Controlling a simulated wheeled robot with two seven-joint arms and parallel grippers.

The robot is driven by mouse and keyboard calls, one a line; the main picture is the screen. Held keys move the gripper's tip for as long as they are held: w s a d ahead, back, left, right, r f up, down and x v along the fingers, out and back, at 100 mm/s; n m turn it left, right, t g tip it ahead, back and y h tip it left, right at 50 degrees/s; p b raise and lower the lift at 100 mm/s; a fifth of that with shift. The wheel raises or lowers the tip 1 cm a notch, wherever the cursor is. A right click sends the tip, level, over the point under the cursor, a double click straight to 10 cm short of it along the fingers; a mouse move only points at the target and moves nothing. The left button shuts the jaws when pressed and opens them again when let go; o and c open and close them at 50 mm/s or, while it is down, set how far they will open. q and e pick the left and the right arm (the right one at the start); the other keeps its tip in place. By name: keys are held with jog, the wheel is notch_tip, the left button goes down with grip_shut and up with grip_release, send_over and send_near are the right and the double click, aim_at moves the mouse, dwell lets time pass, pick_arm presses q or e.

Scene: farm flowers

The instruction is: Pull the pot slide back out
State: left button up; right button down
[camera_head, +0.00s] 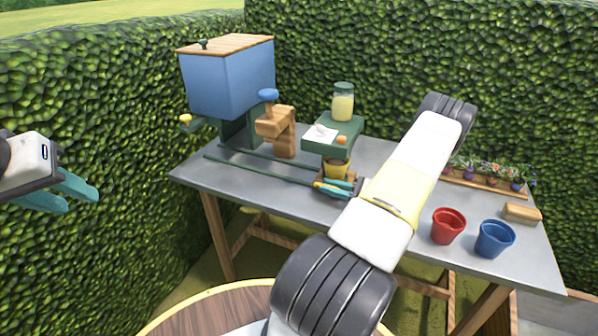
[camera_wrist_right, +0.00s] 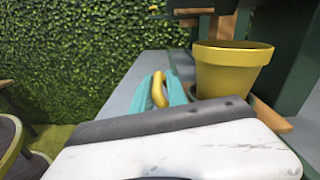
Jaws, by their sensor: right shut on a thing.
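My right gripper (camera_head: 338,188) is at the front of the green stand. Its teal fingers (camera_wrist_right: 160,92) are shut on a small yellow handle (camera_wrist_right: 158,88), seen in the right wrist view. A yellow pot (camera_head: 336,168) stands upright on the wooden pot slide, under the green jar stand (camera_head: 332,135). In the right wrist view the pot (camera_wrist_right: 232,70) is just right of the fingers, and the slide's wooden edge (camera_wrist_right: 272,117) shows below it. My arm and gripper hide part of the slide. My left gripper (camera_head: 80,195) is open and empty, off the table at the left.
A blue box (camera_head: 222,85) with a wooden lid stands at the back left, beside a wooden post (camera_head: 278,130). A jar (camera_head: 343,103) tops the stand. A red pot (camera_head: 447,226), a blue pot (camera_head: 494,239) and a flower tray (camera_head: 487,183) are at the right.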

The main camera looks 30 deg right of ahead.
jog(key=shift+s+a+f, duration=0.25)
jog(key=shift+f, duration=0.1)
jog(key=c, duration=1.5)
grip_release()
jog(key=shift+o, duration=0.2)
jog(key=shift+r, duration=0.15)
jog(key=shift+w+d+r, duration=0.1)
jog(key=shift+r, duration=0.05)
jog(key=shift+r, duration=0.35)
notch_tip(320, 180, up, 3)
jog(key=shift+f, duration=0.1)
jog(key=s+a+r, duration=0.1)
jog(key=s+a, duration=0.9)
jog(key=s, duration=0.2)
jog(key=shift+s+a+r, duration=0.15)
jog(key=shift+s+a, duration=0.05)
